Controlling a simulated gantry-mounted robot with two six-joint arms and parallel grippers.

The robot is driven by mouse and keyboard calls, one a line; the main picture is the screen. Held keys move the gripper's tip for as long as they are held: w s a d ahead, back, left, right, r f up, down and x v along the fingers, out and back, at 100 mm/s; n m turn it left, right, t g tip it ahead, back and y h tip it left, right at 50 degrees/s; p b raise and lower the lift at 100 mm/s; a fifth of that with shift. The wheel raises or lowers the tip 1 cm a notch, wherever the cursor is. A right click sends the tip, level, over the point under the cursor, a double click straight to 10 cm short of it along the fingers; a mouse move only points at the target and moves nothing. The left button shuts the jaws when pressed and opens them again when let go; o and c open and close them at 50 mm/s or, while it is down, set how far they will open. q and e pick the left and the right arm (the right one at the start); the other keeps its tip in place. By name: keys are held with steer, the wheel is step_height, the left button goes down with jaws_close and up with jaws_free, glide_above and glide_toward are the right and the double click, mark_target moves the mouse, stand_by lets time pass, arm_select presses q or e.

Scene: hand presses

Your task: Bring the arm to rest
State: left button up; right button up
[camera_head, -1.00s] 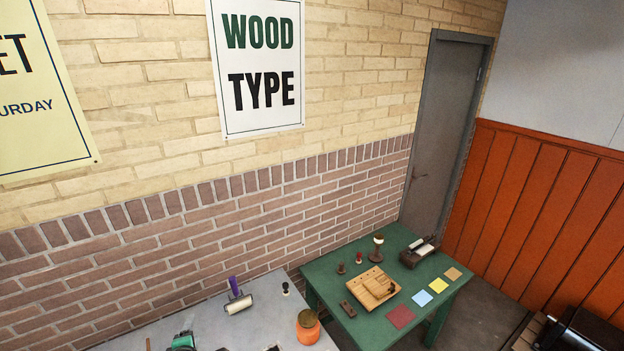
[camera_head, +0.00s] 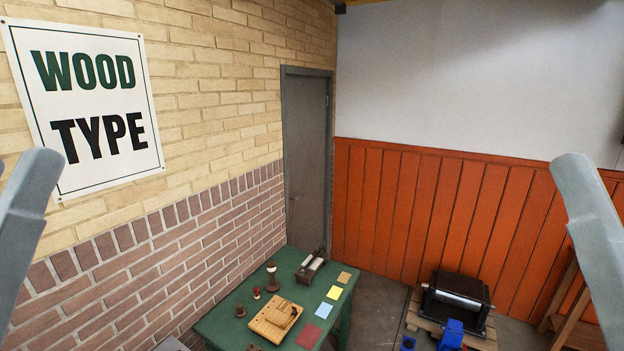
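My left arm (camera_head: 22,225) shows as a grey link at the left edge of the head view. My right arm (camera_head: 598,235) shows as a grey link at the right edge. Both links stand up at a slant, clear of the table and the walls. Neither gripper is in the picture, so whether they are open or shut is hidden.
A green table (camera_head: 222,322) stands against the brick wall with a wooden board (camera_head: 270,318), coloured paper squares and small stamps. A black machine (camera_head: 455,300) sits on a pallet at the right. Bare floor lies between them. A grey door (camera_head: 306,155) is behind.

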arm_select(q)
steer(key=shift+w+m, duration=0.1)
steer(key=shift+m, duration=0.6)
steer(key=shift+f, duration=0.15)
step_height(320, 180, down, 62)
steer(key=b, duration=6.2)
steer(key=shift+f+b, duration=0.2)
steer(key=shift+b, duration=0.1)
step_height(320, 180, up, 61)
steer(key=p, duration=6.1)
